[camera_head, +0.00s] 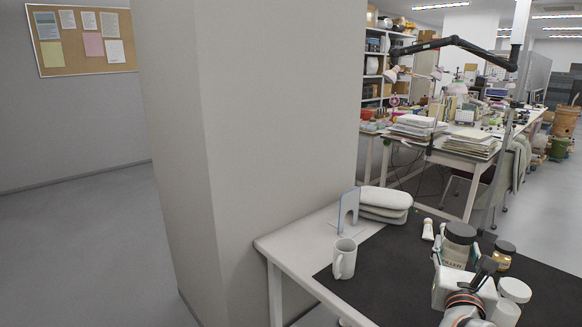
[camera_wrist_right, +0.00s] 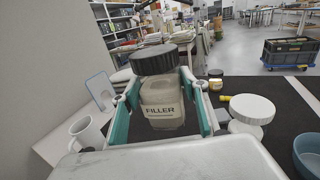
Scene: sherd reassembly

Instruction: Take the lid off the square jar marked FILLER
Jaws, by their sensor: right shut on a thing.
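The square FILLER jar (camera_wrist_right: 160,111) is pale and translucent, with a dark ribbed round lid (camera_wrist_right: 154,60) on top. In the head view the lid (camera_head: 460,233) sits above the jar body (camera_head: 454,259) on the dark mat, partly behind my right gripper. My right gripper (camera_wrist_right: 160,82) has its teal-padded fingers on both sides of the jar body, just below the lid, and is shut on the jar. The exact finger contact is hard to see. My left gripper is not in view.
A white mug (camera_head: 344,260) stands left on the dark mat (camera_head: 389,272). A blue bowl (camera_wrist_right: 308,152) is at far right. Pale pads (camera_head: 386,198) lie behind.

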